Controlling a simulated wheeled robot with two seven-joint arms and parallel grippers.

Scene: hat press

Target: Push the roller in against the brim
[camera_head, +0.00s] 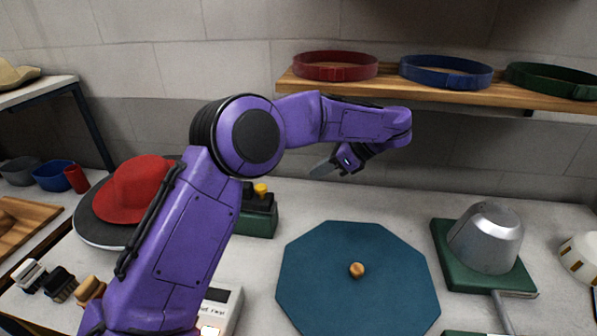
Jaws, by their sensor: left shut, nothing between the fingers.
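A red hat (138,190) with a wide brim sits at the left on a dark round disk (85,222). My left arm crosses in front of the hat's right side and hides part of its brim. My left gripper (322,169) is shut and empty, held in the air right of the hat and beyond the blue-green octagonal board. A dark green box (262,221) with a yellow knob on top stands right of the hat, partly behind my arm. I cannot make out a roller for certain; it may be behind my arm. My right gripper is not in view.
The octagonal board (320,295) with a wooden knob fills the middle of the table. A metal hat block (487,238) on a green base stands at the right. A wooden shelf (420,92) with several coloured bands hangs above. Brushes (60,284) lie front left.

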